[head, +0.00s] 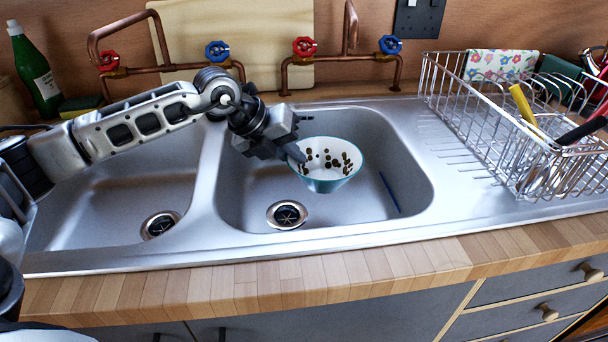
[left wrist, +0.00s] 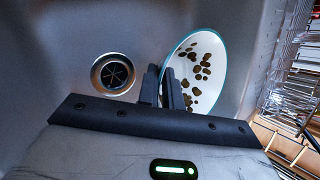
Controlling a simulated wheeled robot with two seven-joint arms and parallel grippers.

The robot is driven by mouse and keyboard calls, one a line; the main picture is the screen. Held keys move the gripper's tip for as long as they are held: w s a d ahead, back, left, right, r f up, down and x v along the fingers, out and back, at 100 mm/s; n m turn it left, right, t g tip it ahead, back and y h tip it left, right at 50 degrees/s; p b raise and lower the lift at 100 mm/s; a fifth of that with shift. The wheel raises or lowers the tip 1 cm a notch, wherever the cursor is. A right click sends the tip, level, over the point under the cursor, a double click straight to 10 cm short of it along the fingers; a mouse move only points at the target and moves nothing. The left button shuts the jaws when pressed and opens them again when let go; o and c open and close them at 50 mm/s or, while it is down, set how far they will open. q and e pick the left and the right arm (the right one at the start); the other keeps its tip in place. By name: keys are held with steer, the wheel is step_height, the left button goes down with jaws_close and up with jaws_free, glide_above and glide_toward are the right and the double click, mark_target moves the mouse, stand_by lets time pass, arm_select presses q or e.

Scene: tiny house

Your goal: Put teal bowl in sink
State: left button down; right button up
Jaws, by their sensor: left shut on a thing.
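The teal bowl (head: 326,183) has a white inside with brown spots and is over the right basin of the sink (head: 240,196). My left gripper (head: 297,153) is shut on the bowl's left rim. In the left wrist view the two fingers (left wrist: 166,88) pinch the rim of the bowl (left wrist: 212,58), which is tilted in that view. I cannot tell for sure whether the bowl's underside touches the basin floor; it appears to hang above it. My right gripper is not in view.
A wire dish rack (head: 520,130) stands on the drainboard at right. Copper taps (head: 290,62) run along the back. A green bottle (head: 38,75) stands at far left. A thin blue item (head: 389,192) lies in the right basin, whose drain (head: 287,214) is uncovered.

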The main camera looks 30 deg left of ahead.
arm_select(q)
steer(key=w+f, duration=0.4)
steer(key=f, duration=0.1)
steer(key=shift+d, duration=0.15)
step_height(320, 180, down, 3)
steer(key=shift+w+f, duration=0.1)
steer(key=shift+f, duration=0.05)
steer(key=c, duration=1.6)
jaws_free()
steer(key=shift+o, duration=0.2)
steer(key=v, duration=1.2)
